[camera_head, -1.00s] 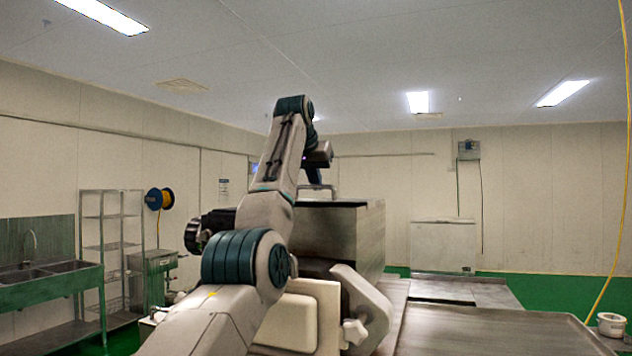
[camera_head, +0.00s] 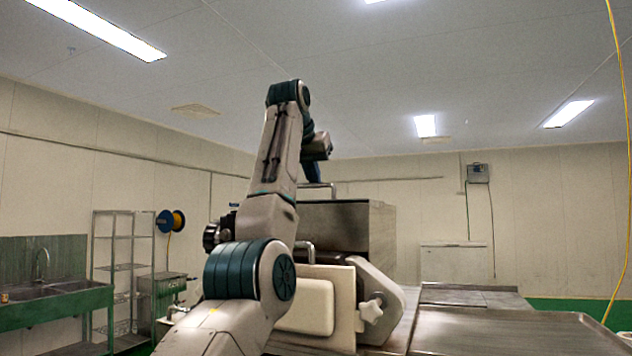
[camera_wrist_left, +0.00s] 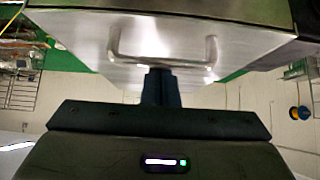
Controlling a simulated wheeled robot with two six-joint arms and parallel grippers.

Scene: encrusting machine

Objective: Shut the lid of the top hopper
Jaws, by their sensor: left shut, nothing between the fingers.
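The top hopper (camera_head: 368,232) is a grey metal box on the machine, partly behind my left arm in the head view. A U-shaped handle (camera_head: 326,186) stands at its top edge. In the left wrist view the handle (camera_wrist_left: 165,62) is fixed to a shiny metal face (camera_wrist_left: 85,35). My left gripper (camera_head: 315,172) points down at the handle; its dark blue fingers (camera_wrist_left: 160,75) are shut and empty, meeting the handle's bar in the picture. I cannot tell if they touch. The lid's top is seen edge-on, so its angle is unclear. My right gripper is out of view.
Below the hopper are a cream panel (camera_head: 335,290) and a white star knob (camera_head: 371,310). A metal table (camera_head: 500,332) lies at the right. A sink (camera_head: 55,291) and a wire shelf (camera_head: 118,266) stand at the left.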

